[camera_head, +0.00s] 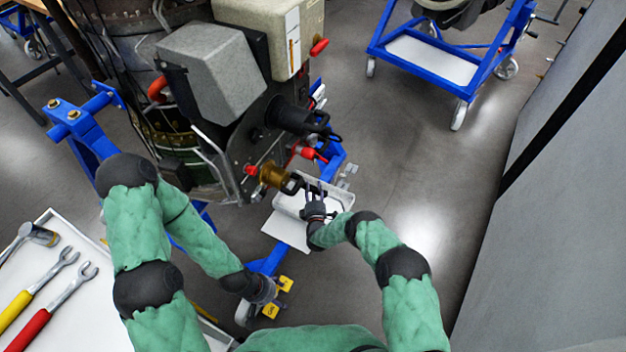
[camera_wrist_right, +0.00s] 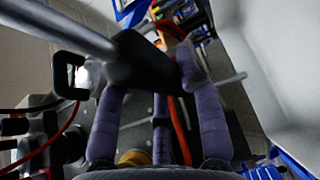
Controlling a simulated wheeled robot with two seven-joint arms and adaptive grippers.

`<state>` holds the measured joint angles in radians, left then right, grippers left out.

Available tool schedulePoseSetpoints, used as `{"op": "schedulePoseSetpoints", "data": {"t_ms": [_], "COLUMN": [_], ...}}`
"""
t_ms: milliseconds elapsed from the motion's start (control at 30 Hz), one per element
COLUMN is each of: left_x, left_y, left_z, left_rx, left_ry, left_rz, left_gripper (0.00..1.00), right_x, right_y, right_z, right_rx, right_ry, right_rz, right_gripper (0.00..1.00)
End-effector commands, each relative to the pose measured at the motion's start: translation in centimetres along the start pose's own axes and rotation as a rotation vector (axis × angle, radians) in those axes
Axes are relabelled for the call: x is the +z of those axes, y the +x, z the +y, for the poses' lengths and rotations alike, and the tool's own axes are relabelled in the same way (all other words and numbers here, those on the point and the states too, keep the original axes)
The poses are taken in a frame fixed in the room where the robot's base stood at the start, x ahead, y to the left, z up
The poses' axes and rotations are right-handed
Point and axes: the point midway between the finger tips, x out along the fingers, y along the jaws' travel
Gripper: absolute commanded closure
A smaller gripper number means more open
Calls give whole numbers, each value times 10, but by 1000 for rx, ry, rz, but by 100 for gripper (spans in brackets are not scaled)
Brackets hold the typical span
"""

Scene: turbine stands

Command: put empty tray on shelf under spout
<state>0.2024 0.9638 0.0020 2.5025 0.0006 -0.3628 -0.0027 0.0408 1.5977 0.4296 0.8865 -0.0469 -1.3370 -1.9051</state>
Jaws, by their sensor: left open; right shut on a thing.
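The light grey tray (camera_head: 338,199) is at the middle of the head view, just right of and below the brass spout (camera_head: 272,176) with its dark end. In the right wrist view, my right gripper's (camera_wrist_right: 158,75) fingers close around a dark, blurred piece with a grey rod. The white shelf (camera_head: 285,231) sticks out low under the spout, beside and partly behind the tray. I cannot tell if they touch. My left gripper (camera_head: 277,296) is open and empty, low near a caster wheel.
The turbine (camera_head: 212,75) on its blue stand (camera_head: 84,135) fills the upper left. A white tool table (camera_head: 70,250) with wrenches stands at left. Another blue stand (camera_head: 440,62) is at upper right, and a grey wall (camera_head: 565,200) at right. Floor between is clear.

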Motion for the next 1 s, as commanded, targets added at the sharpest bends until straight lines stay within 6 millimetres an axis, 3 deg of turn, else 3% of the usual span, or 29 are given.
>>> {"op": "schedulePoseSetpoints", "data": {"t_ms": [167,633,1000], "left_x": [1,-1,-1], "left_y": [6,43,38], "left_z": [-2,-16,-14], "left_rx": [0,0,0], "left_ry": [0,0,0], "left_rz": [-2,-2,-1], "left_gripper": [34,34,34], "right_x": [0,0,1], "right_y": [1,1,2], "right_z": [-8,-60,-80], "right_rx": [3,4,5], "right_ry": [0,0,0], "right_rz": [0,0,-1], "right_gripper": [100,100,100]}}
